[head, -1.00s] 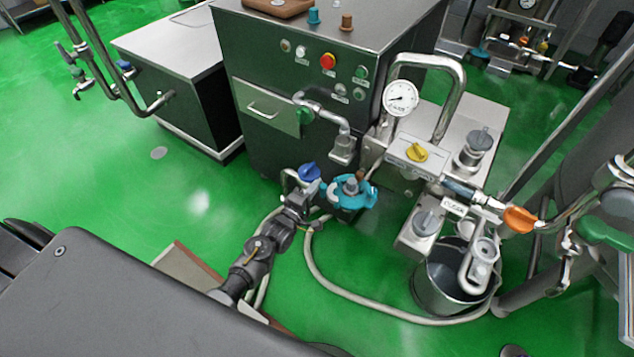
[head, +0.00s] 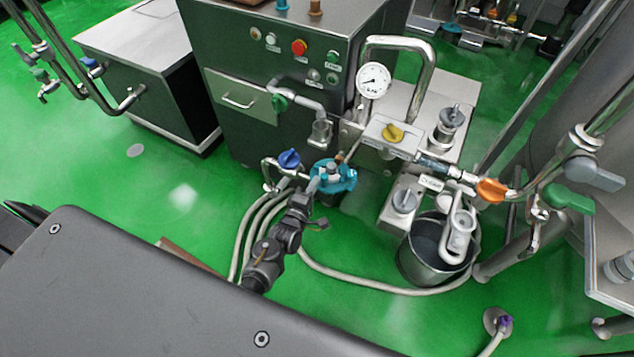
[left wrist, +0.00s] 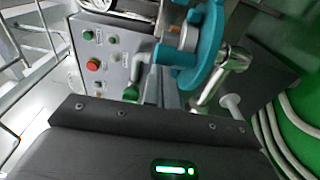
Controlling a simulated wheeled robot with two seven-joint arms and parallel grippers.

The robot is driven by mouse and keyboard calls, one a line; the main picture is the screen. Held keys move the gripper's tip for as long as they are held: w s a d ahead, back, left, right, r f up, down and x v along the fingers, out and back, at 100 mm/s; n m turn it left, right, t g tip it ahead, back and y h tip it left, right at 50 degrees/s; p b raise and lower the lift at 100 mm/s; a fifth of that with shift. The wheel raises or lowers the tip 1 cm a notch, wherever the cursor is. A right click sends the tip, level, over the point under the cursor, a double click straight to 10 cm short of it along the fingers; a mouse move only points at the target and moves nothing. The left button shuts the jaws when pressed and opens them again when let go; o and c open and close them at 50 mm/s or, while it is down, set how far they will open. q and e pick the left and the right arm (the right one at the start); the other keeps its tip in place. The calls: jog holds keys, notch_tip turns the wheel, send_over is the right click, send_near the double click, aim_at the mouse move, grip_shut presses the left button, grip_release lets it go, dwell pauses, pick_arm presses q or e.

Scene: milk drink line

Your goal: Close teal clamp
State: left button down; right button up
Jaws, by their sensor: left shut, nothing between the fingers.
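The teal clamp (head: 347,181) is around a pipe joint low in front of the dark machine cabinet. It shows large and close at the top of the left wrist view (left wrist: 207,52), with a bright metal part beside it. My left gripper (head: 312,188) is shut and empty, its tip at the clamp's near left side in the head view. I cannot tell whether it touches the clamp. The clamp's far side is hidden, and whether it is fully closed is unclear. My right gripper is not in view.
A blue valve handle (head: 289,158) sits just left of the clamp. Pale hoses (head: 360,284) loop over the green floor. A metal bucket (head: 409,263) and the pipe assembly with a gauge (head: 373,80) stand to the right. Open floor lies at left.

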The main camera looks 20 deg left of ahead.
pick_arm(q)
jog(key=shift+w+d+r+h, duration=0.15)
jog(key=shift+d, duration=0.5)
jog(key=shift+w+d+r+h, duration=0.1)
jog(key=shift+d+h, duration=0.05)
jog(key=shift+d, duration=0.5)
jog(key=shift+s+a+f+p, duration=0.1)
jog(key=shift+s+p, duration=0.35)
jog(key=s+a+p, duration=0.2)
jog(key=s+p, duration=0.1)
jog(key=s, duration=0.7)
jog(key=shift+s+a+f+y, duration=0.15)
jog(key=shift+s+a+y, duration=0.05)
jog(key=shift+y, duration=0.2)
